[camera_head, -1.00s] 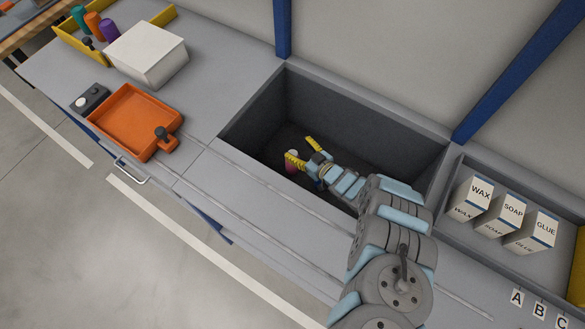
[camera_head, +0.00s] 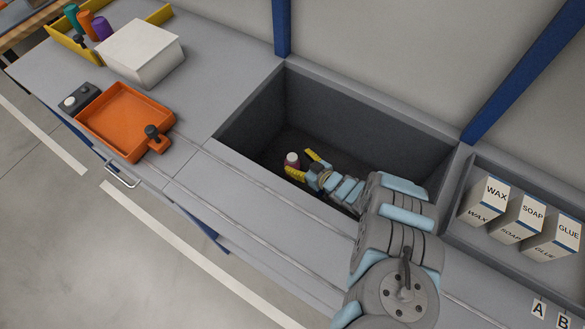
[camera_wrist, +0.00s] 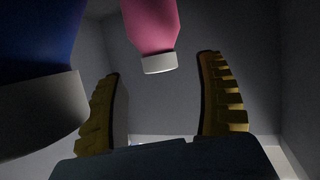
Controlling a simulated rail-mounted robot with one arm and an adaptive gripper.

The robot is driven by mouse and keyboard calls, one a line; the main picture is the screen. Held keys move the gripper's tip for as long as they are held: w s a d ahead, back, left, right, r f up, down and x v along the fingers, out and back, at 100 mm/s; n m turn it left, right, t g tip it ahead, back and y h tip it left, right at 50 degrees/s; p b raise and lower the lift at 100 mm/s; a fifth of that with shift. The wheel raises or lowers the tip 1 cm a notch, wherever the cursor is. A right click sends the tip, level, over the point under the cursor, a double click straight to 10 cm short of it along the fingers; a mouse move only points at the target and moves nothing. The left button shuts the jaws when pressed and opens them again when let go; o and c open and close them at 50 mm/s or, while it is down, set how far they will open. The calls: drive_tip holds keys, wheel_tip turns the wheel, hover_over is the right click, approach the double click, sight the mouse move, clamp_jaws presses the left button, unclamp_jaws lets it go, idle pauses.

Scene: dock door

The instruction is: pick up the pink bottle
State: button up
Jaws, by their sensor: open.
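The pink bottle (camera_head: 290,167) with a white cap stands in the deep grey bin (camera_head: 365,116) in the head view. It also shows in the wrist view (camera_wrist: 150,24), where its white cap lies between the lines of my two fingers, beyond the fingertips. My gripper (camera_head: 306,165) reaches into the bin with its yellow fingers apart and empty, close beside the bottle. In the wrist view my gripper (camera_wrist: 162,62) is open. I cannot tell whether a finger touches the bottle.
A blue bottle (camera_wrist: 40,50) with a white cap is very near at the left of the wrist view; my arm seems to hide it in the head view. The bin walls enclose my gripper. Labelled boxes (camera_head: 517,217) stand right; an orange tray (camera_head: 122,115) sits left.

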sight(293, 158)
drive_tip(key=b+x, duration=0.1)
drive_tip(key=x, duration=0.1)
drive_tip(key=shift+w+a+f, duration=0.1)
drive_tip(key=shift+a+f, duration=0.15)
drive_tip(key=shift+w+a, duration=0.3)
drive_tip(key=shift+w, duration=0.1)
drive_tip(key=shift+d, duration=0.1)
clamp_jaws()
drive_tip(key=shift+r, duration=0.15)
